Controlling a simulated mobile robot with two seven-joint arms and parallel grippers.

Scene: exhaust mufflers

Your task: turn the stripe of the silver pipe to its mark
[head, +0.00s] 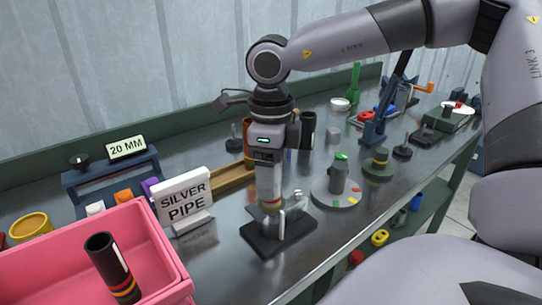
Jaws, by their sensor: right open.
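My right gripper (269,198) points straight down over a black base plate (259,240) on the metal bench. Its jaws are open. A silver pipe (281,222) appears to stand on the plate, just below and beside the fingertips. The gripper hides part of it. A white sign (184,197) reading "SILVER PIPE" stands to the left of the plate. My left gripper is not in view.
A pink bin (165,246) at the front left holds a black cylinder (105,262) with coloured bands. A round grey turntable (336,194) is right of the plate. A rack (110,176) with a "20 MM" sign stands at the left. Several tools crowd the back right.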

